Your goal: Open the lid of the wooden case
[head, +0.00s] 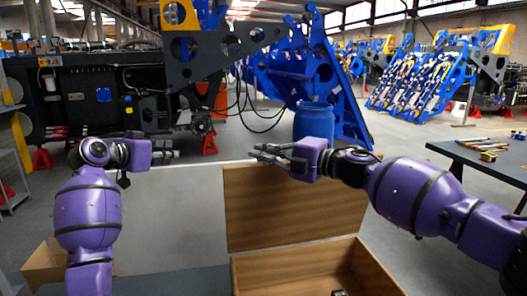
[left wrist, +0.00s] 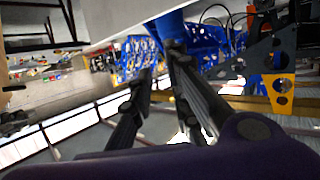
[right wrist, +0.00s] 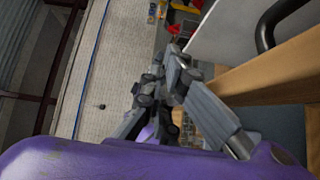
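The wooden case (head: 300,264) stands at the bottom centre of the head view, its near part cut off by the frame. Its lid (head: 290,212) is raised and stands roughly upright at the back of the case. My right gripper (head: 256,153) is at the lid's top edge in the head view; contact cannot be told. In the right wrist view its fingers (right wrist: 164,72) come together with nothing seen between them, and a wooden edge (right wrist: 268,75) lies to their right. My left gripper (head: 177,155) is left of the lid, empty, with its fingers (left wrist: 160,65) apart.
A pale grey panel or tabletop (head: 170,210) lies left of the lid. A blue barrel (head: 313,122) stands behind the lid. A dark table with tools (head: 490,155) is at the right. A cardboard box (head: 45,266) is at the lower left. A dark object (head: 339,293) lies inside the case.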

